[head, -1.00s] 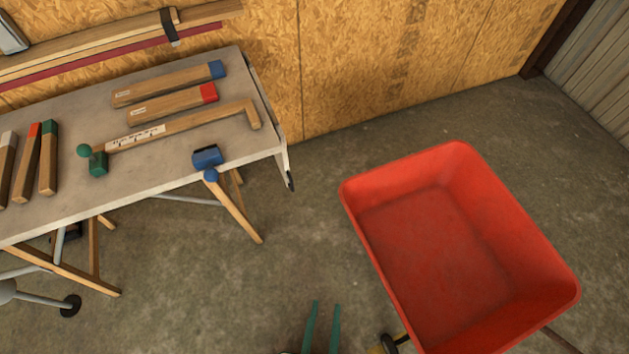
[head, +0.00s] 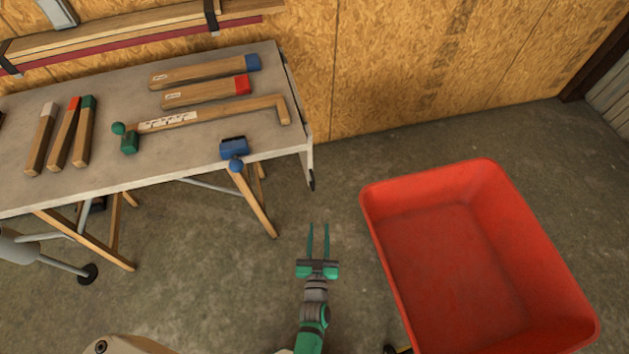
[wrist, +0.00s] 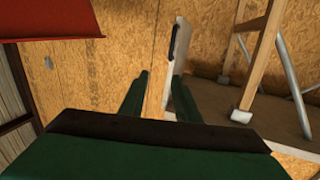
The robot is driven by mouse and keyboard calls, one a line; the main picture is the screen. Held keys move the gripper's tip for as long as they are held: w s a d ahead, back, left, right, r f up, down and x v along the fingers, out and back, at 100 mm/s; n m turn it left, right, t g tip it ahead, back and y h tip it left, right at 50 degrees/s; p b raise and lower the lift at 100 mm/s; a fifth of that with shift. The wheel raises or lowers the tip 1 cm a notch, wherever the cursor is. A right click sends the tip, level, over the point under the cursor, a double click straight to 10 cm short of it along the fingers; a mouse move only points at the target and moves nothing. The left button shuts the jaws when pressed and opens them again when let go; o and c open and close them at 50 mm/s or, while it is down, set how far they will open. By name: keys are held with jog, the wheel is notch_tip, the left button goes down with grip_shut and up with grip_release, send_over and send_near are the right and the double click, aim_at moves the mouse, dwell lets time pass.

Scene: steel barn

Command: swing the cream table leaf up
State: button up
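The cream table leaf (head: 308,163) hangs down at the right end of the workbench, seen almost edge-on. A dark handle (head: 312,181) sits near its lower edge. In the wrist view the leaf (wrist: 180,58) is a narrow pale panel ahead of the fingers, with the dark handle (wrist: 174,40) on its left side. My gripper (head: 318,227) is open and empty, in front of the leaf's lower end in the head view and apart from it. Its two green fingers (wrist: 160,76) are spread in the wrist view. Most of the leaf's face is hidden.
The workbench top (head: 205,128) holds several wooden bars, a long wooden piece and a blue block (head: 233,148) near its front edge. Wooden legs (head: 255,208) stand below. A red wheelbarrow tub (head: 450,240) is close on my gripper's right. Bare floor lies between bench and tub.

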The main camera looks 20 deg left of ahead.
jog(key=n+y, duration=0.1)
jog(key=y, duration=0.1)
send_near(314, 181)
jog(key=shift+n, duration=0.3)
jog(key=x, duration=0.3)
jog(key=f+x, duration=0.1)
jog(key=x, duration=0.6)
jog(key=shift+w+f, duration=0.15)
jog(key=shift+w, duration=0.25)
jog(key=shift+c, duration=0.2)
grip_shut()
